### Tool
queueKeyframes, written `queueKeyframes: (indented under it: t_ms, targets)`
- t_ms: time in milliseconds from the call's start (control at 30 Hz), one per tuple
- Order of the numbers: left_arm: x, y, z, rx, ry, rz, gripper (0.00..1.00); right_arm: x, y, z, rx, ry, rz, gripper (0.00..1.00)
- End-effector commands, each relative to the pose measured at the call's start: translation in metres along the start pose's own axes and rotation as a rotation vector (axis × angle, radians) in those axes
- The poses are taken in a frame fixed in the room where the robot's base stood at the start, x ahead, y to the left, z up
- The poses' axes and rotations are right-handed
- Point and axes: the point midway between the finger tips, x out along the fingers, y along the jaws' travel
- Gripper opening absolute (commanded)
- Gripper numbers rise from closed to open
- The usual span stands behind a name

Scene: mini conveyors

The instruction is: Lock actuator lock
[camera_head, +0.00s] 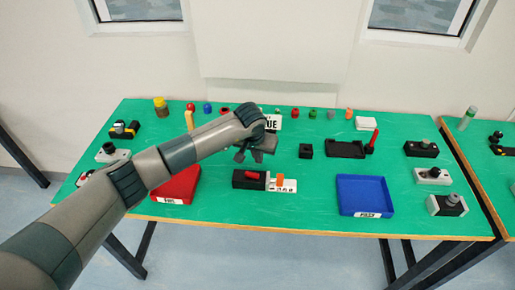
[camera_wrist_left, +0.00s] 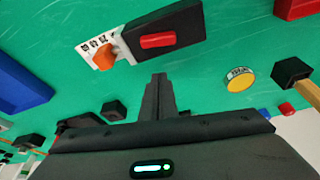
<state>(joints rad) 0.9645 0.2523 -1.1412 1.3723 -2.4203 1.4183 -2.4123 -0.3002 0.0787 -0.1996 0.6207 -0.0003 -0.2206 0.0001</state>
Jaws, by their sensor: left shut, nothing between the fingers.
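The likely actuator lock is a black block with a red bar (camera_head: 249,179) beside a white marked plate (camera_head: 290,186) with an orange piece (camera_head: 280,178), near the table's front middle. In the left wrist view the black block (camera_wrist_left: 180,33), the white plate (camera_wrist_left: 97,40) and the orange piece (camera_wrist_left: 104,57) lie beyond the fingertips. My left gripper (camera_head: 240,156) is shut and empty, above the table and behind the block in the head view. Its closed fingers (camera_wrist_left: 158,78) point toward the block without visible contact. The right gripper is not in view.
A red tray (camera_head: 166,200) stands left of the block and a blue tray (camera_head: 364,182) right of it. A black tray (camera_head: 345,149) and small black box (camera_head: 305,151) lie behind. Switch-like boxes (camera_head: 433,175) line the right edge. A yellow round piece (camera_wrist_left: 240,79) lies near the fingers.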

Motion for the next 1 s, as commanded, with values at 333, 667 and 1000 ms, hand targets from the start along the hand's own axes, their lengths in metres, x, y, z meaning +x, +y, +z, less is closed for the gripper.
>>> queueKeyframes:
  t_ms: [333, 667, 1000]
  targets:
    - [-0.007, 0.001, 0.024, 0.0, -0.002, 0.002, 0.0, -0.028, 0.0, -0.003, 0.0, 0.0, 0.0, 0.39]
    - [-0.009, 0.0, 0.038, 0.001, -0.001, 0.001, 0.0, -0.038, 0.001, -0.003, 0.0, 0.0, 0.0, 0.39]
    - [-0.009, 0.0, 0.038, 0.001, 0.0, 0.001, 0.0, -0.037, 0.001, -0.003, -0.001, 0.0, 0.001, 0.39]
